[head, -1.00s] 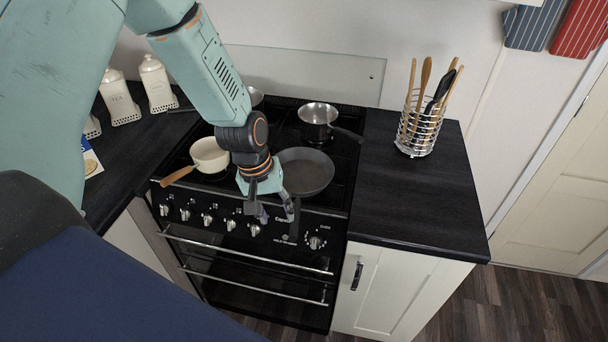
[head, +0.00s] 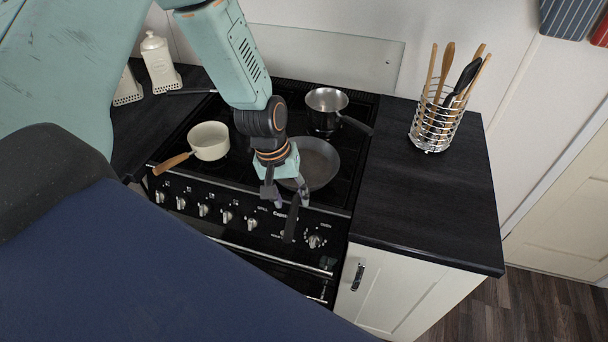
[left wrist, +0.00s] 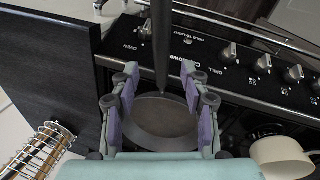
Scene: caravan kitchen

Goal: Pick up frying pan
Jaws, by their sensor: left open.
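The dark frying pan (head: 318,166) sits on the front right of the black stove. Its handle (head: 291,222) sticks out over the stove's front edge, above the control panel. My left gripper (head: 278,196) is open and points down at the pan's near side, by the start of the handle. In the left wrist view the frying pan (left wrist: 160,118) lies beyond the spread fingers (left wrist: 163,88), and its handle (left wrist: 162,45) runs up the picture between them. I cannot tell whether a finger touches it. My right gripper is in neither view.
A cream saucepan (head: 209,140) with a wooden handle stands on the stove's left. A steel saucepan (head: 325,105) stands behind the frying pan. A wire utensil holder (head: 434,125) stands on the right worktop (head: 420,190), which is otherwise clear. White canisters (head: 159,62) stand at back left.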

